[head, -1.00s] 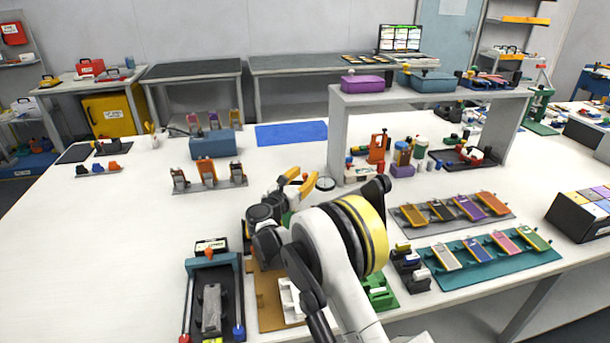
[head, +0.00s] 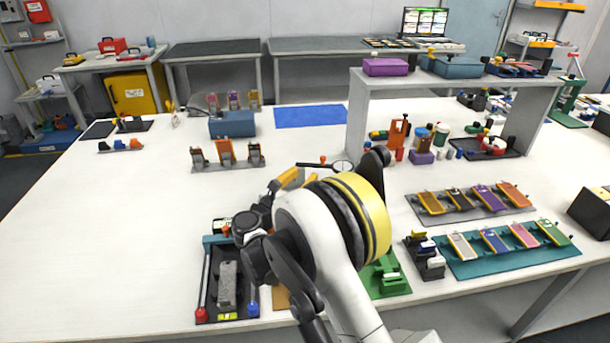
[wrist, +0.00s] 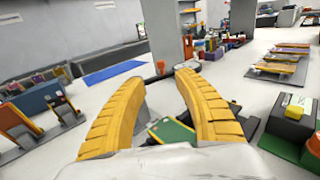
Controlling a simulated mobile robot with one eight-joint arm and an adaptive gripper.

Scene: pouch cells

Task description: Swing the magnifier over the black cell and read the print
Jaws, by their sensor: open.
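My gripper (head: 292,178) is open, with its yellow fingers pointing away over the white table. In the wrist view its fingers (wrist: 160,78) are spread with nothing held between them. A round, dark-rimmed lens, which looks like the magnifier (head: 343,167), is just beyond and right of the gripper in the head view, with a red knob (head: 323,159) beside it. Upright cells stand in a grey rack at left: a dark one (head: 198,157), an orange one (head: 225,151) and another dark one (head: 255,153). I cannot tell which is the black cell. No print is legible.
A blue box (head: 232,124) stands behind the rack, near a blue mat (head: 310,116). A white shelf (head: 357,120) stands behind the lens. Cell trays (head: 512,262) lie at right.

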